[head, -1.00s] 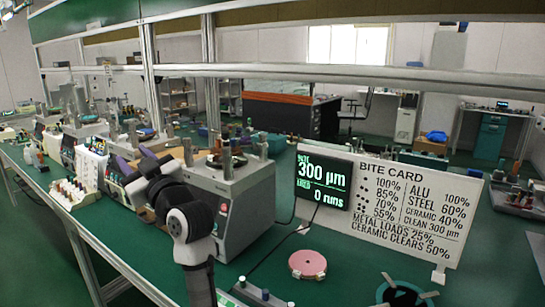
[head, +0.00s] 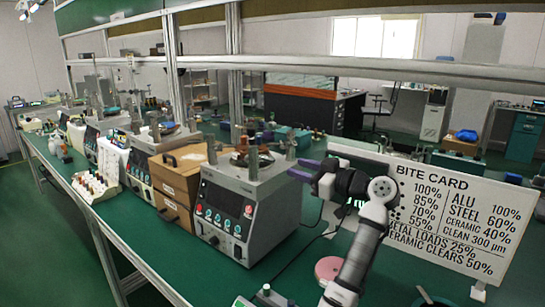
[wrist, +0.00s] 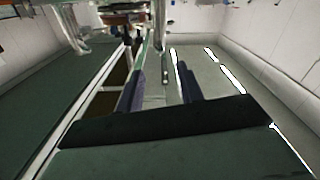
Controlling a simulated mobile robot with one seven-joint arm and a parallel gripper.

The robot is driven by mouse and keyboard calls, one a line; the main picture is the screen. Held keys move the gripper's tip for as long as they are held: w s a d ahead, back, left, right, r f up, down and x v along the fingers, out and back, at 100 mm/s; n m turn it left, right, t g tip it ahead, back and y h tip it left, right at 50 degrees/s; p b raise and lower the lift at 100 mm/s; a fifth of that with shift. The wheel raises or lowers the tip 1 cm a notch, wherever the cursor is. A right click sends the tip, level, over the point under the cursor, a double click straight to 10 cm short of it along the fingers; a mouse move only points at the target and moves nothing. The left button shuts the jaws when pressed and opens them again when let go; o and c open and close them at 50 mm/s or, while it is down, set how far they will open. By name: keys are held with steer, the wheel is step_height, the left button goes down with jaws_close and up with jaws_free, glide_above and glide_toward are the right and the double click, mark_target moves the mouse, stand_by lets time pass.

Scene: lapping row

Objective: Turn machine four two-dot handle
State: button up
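The nearest grey lapping machine (head: 262,208) stands on the green bench in the head view. Its front has a dark screen (head: 222,198) and several small red, blue and light knobs or buttons (head: 215,222) below it. Posts and a round plate (head: 252,158) sit on its top. I cannot make out a machine number or a two-dot mark on any handle. My gripper (head: 295,168) has purple-grey fingers and is just right of the machine's top, pointing left. In the wrist view the fingers (wrist: 161,78) are apart with nothing between them.
Brown boxes (head: 180,183) and more machines (head: 138,170) line the bench to the left. A white bite card board (head: 450,215) stands behind my arm, which covers part of its display. A pink disc (head: 328,268) lies on the bench near my arm. A metal rail crosses above.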

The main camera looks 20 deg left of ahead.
mark_target(272, 159)
steer(key=p+x, duration=0.3)
steer(key=x, duration=0.7)
steer(key=shift+w+a, duration=0.25)
steer(key=shift+a, duration=0.3)
steer(key=shift+f, duration=0.1)
jaws_close()
